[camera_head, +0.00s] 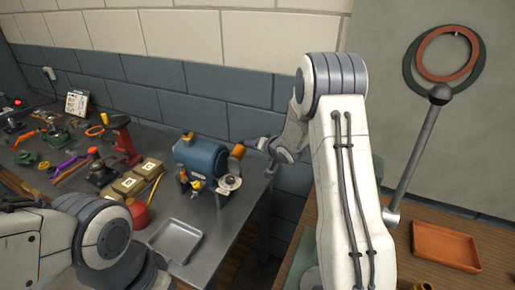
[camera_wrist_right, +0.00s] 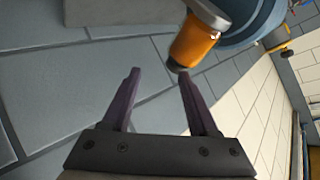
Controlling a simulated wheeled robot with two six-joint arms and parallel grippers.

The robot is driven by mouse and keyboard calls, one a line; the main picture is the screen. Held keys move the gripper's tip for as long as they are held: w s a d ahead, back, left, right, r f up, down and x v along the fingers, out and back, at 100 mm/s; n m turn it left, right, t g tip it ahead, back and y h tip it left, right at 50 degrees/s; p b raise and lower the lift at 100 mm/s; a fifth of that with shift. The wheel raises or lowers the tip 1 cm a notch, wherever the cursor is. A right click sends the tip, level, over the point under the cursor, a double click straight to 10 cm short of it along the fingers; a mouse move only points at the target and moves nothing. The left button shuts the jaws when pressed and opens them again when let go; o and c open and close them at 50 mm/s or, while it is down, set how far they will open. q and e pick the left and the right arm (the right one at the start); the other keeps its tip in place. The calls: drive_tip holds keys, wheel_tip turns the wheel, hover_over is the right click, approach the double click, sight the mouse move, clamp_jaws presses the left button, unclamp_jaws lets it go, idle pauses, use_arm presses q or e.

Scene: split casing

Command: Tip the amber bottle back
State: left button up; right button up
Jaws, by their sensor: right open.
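The amber bottle (camera_head: 238,151) shows at the right end of the blue tank (camera_head: 202,157) in the head view. In the right wrist view the bottle (camera_wrist_right: 195,42) is orange with a dark cap, its cap end pointing toward my gripper. My right gripper (camera_wrist_right: 160,73) is open, with its two purple-grey fingers apart and nothing held between them. The cap is close to the tip of the right-hand finger; I cannot tell if they touch. In the head view the right gripper (camera_head: 252,145) is small beside the bottle. My left gripper is out of view.
The grey bench (camera_head: 215,225) carries a shallow metal tray (camera_head: 175,241), two tan boxes (camera_head: 130,182), a red stand (camera_head: 123,139) and several small tools. A block wall stands behind. An orange tray (camera_head: 445,246) lies on a wooden surface at right.

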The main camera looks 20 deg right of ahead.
drive_tip(key=shift+r+v, duration=0.25)
drive_tip(key=shift+v, duration=1.2)
drive_tip(key=shift+w, duration=0.2)
drive_tip(key=s+a+r+n+g+b, duration=0.1)
drive_tip(key=s+a+n+g, duration=0.1)
drive_tip(key=s+a, duration=0.5)
drive_tip(key=s+a+r+n+g+b, duration=0.1)
drive_tip(key=s+a+n+g, duration=0.2)
drive_tip(key=a, duration=0.6)
drive_tip(key=s+a+n+g, duration=0.2)
drive_tip(key=s, duration=0.8)
drive_tip(key=s+a+n+g, duration=0.2)
drive_tip(key=s+a+n, duration=0.1)
drive_tip(key=s, duration=0.8)
drive_tip(key=s+a+n+g, duration=0.3)
drive_tip(key=s, duration=0.7)
drive_tip(key=shift+s+f+b, duration=0.4)
drive_tip(key=shift+b, duration=0.05)
